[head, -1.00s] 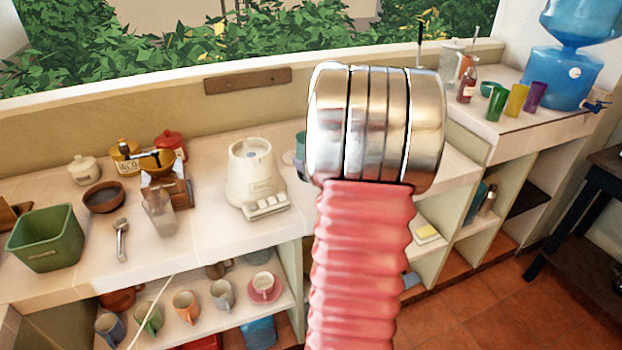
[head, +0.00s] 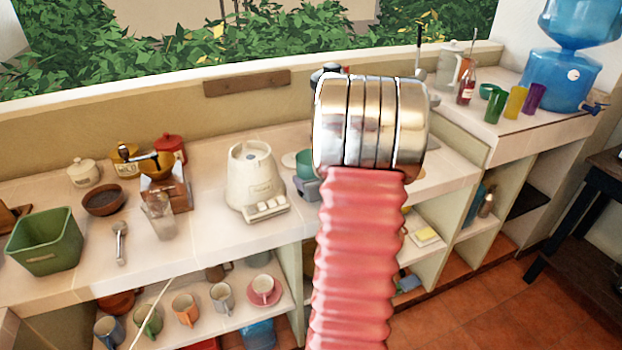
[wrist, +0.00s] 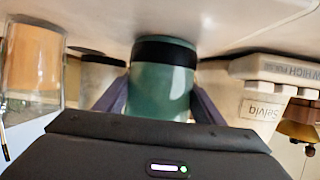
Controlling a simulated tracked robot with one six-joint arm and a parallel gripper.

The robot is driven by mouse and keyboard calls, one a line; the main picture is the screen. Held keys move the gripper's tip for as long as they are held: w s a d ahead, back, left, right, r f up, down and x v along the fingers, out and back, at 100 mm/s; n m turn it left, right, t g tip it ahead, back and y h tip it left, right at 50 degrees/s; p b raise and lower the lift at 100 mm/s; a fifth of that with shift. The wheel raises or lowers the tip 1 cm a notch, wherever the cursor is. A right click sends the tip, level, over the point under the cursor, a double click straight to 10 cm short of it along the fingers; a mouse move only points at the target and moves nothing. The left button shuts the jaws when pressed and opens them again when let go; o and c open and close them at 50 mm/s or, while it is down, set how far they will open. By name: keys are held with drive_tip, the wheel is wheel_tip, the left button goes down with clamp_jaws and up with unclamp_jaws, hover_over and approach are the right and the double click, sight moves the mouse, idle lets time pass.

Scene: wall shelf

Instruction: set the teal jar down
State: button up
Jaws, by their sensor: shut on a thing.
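The teal jar (wrist: 160,88) has a dark band near one end. In the wrist view, which looks upside down, it sits between the two fingers of my gripper (wrist: 160,102), which is shut on it. The banded end is at the pale counter surface; I cannot tell whether it touches or hovers just above. In the head view a piece of the teal jar (head: 305,160) shows left of my metal wrist, beside the white appliance. My wrist and red arm hide the rest of it and most of my gripper.
The white appliance base (head: 255,182) stands close on the left of the jar. Glass vessels (wrist: 35,60) show at left in the wrist view. A green bin (head: 45,240), a grinder (head: 168,185) and a dark bowl (head: 103,198) are further left. The counter's front edge is near.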

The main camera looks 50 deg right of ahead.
drive_tip(key=o, duration=1.4)
drive_tip(key=shift+f, duration=0.1)
drive_tip(key=shift+v, duration=0.75)
drive_tip(key=v, duration=1)
drive_tip(key=shift+s+a, duration=0.1)
drive_tip(key=shift+s, duration=0.15)
drive_tip(key=shift+r, duration=0.25)
